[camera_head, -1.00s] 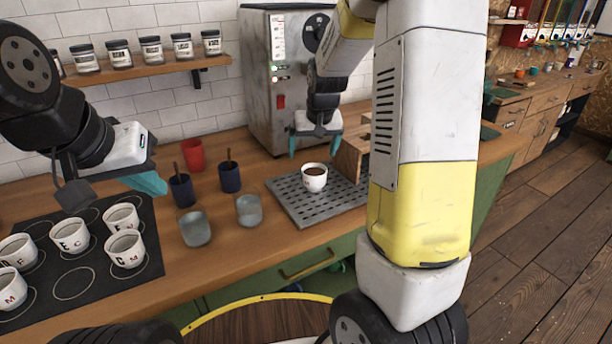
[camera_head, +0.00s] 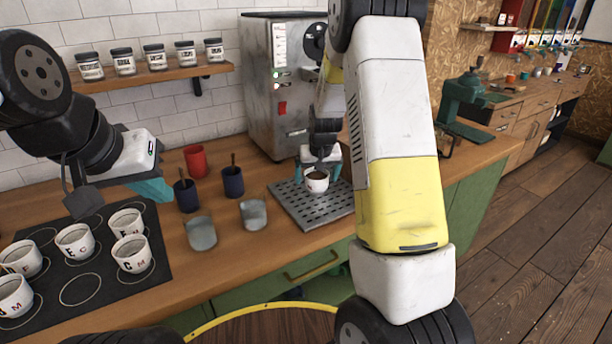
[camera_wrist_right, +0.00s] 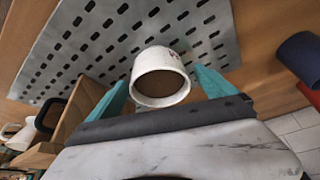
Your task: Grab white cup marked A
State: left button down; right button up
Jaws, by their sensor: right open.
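A white cup (camera_head: 316,181) with dark contents stands on the perforated metal tray (camera_head: 287,197). It also shows in the right wrist view (camera_wrist_right: 158,96), with a small reddish mark near its far side that I cannot read. My right gripper (camera_head: 320,170) is open around this cup, one teal finger on each side; in the right wrist view (camera_wrist_right: 164,90) I cannot tell whether either finger touches it. My left gripper (camera_head: 152,190) hangs over the counter near the left cups; its opening is unclear. Several white lettered cups (camera_head: 131,255) stand on the black mat; I make out no A.
Two clear glasses (camera_head: 201,235), two dark blue cups (camera_head: 187,196) and a red cup (camera_head: 198,161) stand between the mat and tray. A grey machine (camera_head: 272,90) stands behind the tray. A wooden box (camera_wrist_right: 50,130) is beside my right gripper. Jars line the shelf (camera_head: 150,78).

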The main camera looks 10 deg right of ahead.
jog(key=c, duration=2)
jog(key=shift+r, duration=0.1)
jog(key=shift+c, duration=0.2)
